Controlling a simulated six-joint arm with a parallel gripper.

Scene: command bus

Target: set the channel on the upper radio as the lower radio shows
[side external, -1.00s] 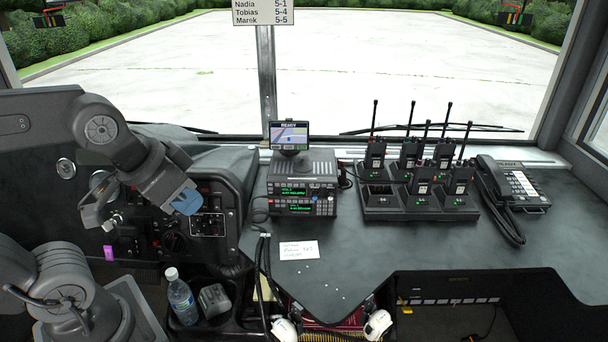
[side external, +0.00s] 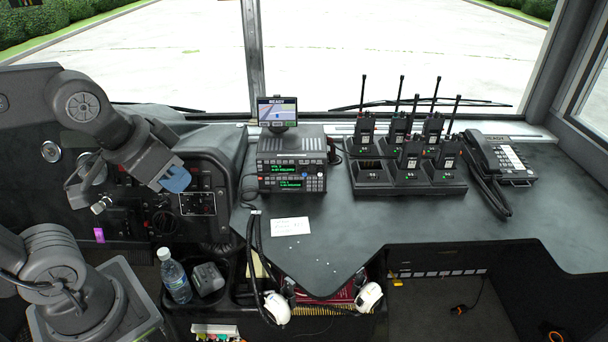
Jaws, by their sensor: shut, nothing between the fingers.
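Two radios are stacked on the desk in the middle of the picture. The upper radio (side external: 264,167) has a lit green text display, with knobs and keys on its front. The lower radio (side external: 264,183) sits directly under it with a similar green display. The characters on both displays are too small to read surely.
A white note (side external: 290,226) lies in front. A bottle (side external: 175,280) stands lower left. The desk's front right is clear.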

